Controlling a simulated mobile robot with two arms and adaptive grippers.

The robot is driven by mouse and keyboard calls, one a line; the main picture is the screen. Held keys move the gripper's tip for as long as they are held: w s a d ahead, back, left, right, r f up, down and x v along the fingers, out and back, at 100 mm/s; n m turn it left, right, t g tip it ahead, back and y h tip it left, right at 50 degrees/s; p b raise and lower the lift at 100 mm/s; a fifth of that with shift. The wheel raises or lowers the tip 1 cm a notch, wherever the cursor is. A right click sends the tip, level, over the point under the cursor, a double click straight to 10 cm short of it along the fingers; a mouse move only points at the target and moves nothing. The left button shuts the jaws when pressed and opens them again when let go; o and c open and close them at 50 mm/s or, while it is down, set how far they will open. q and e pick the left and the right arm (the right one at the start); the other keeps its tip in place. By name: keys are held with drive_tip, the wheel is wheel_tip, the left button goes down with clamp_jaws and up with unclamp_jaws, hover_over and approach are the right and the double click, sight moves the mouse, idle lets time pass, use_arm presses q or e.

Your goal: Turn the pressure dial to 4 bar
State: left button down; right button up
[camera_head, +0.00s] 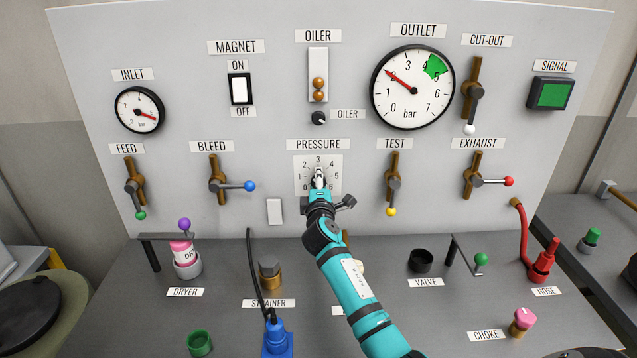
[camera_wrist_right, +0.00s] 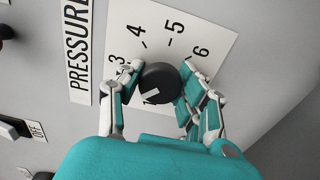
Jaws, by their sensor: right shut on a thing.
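The pressure dial is a round black knob (camera_wrist_right: 158,78) with a white mark, on a white scale plate (camera_head: 332,163) under the PRESSURE label. My right gripper (camera_head: 319,180) reaches it from below. In the right wrist view the fingers of the right gripper (camera_wrist_right: 157,90) are shut on the knob's two sides. The white mark faces the lower left there; the exact number it meets is hard to tell. The gripper hides most of the knob in the head view. The outlet gauge (camera_head: 412,98) has its red needle near 2, with a green zone around 4 to 5. My left gripper is out of view.
The oiler knob (camera_head: 319,118) sits above the scale plate. The bleed lever (camera_head: 230,185) is left of it and the test lever (camera_head: 392,185) right. A blue plug with a black cable (camera_head: 277,336) stands on the bench below, left of my arm.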

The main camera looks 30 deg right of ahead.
drive_tip(key=shift+c, duration=0.7)
drive_tip(key=shift+f, duration=0.1)
drive_tip(key=m+b, duration=0.1)
drive_tip(key=m, duration=0.1)
drive_tip(key=m+b, duration=0.1)
drive_tip(key=b, duration=0.1)
drive_tip(key=shift+f+m, duration=0.2)
drive_tip(key=shift+m, duration=0.2)
drive_tip(key=m+b, duration=0.3)
drive_tip(key=m, duration=0.2)
drive_tip(key=m+b, duration=0.1)
drive_tip(key=m, duration=0.3)
drive_tip(key=shift+a+m+b, duration=0.1)
drive_tip(key=shift+m+b, duration=0.25)
drive_tip(key=shift+m, duration=0.05)
drive_tip(key=m, duration=0.4)
drive_tip(key=shift+r+b, duration=0.1)
drive_tip(key=shift+b, duration=0.25)
